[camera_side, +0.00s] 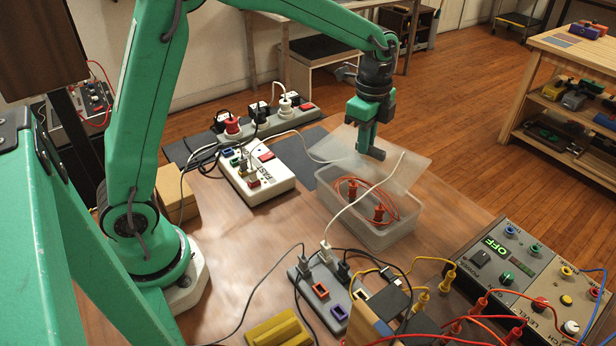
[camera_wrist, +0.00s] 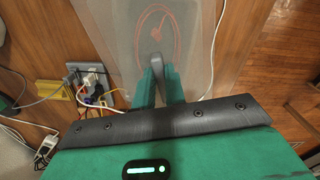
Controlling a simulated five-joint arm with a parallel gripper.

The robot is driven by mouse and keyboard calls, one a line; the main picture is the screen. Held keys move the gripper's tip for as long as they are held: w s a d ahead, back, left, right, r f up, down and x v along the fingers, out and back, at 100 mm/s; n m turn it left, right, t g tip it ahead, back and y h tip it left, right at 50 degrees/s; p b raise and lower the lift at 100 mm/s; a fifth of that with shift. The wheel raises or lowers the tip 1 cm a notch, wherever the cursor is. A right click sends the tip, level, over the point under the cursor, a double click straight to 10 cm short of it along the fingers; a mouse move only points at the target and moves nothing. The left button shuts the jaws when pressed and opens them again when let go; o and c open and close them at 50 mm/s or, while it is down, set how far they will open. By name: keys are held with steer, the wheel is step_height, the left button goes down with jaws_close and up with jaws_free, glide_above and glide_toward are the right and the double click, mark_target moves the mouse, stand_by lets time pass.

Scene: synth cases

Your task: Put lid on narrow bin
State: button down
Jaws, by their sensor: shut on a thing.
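My gripper (camera_side: 372,150) is over the bin and shut on the translucent lid (camera_side: 407,167). In the wrist view my gripper's fingers (camera_wrist: 157,72) pinch a grey raised part of the lid (camera_wrist: 195,30). The narrow bin (camera_side: 388,241) is a clear, frosted box on the table, with a coiled orange-red cable (camera_side: 352,188) and red plugs inside. The lid is above the bin's far part and looks tilted. The cable shows blurred through the lid in the wrist view. I cannot tell whether the lid's edge touches the bin's rim.
A white cable (camera_side: 372,190) crosses over the bin. A white power box (camera_side: 256,172) stands left of the bin. A grey power strip (camera_side: 318,290) with plugs and cables lies in front. A grey instrument panel (camera_side: 530,275) stands at the right front.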

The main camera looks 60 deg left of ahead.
mark_target(368, 159)
steer(key=shift+s+d+r+m, duration=0.2)
steer(key=shift+d+m, duration=0.3)
steer(key=shift+m, duration=0.35)
steer(key=shift+s+d+r+m, duration=0.1)
steer(key=shift+s+d+m, duration=0.1)
steer(key=shift+d+m, duration=0.45)
steer(key=shift+a+f, duration=0.1)
steer(key=shift+a, duration=0.1)
steer(key=shift+f, duration=1.95)
steer(key=shift+f, duration=0.85)
steer(key=shift+f, duration=1)
steer(key=c, duration=1.4)
jaws_free()
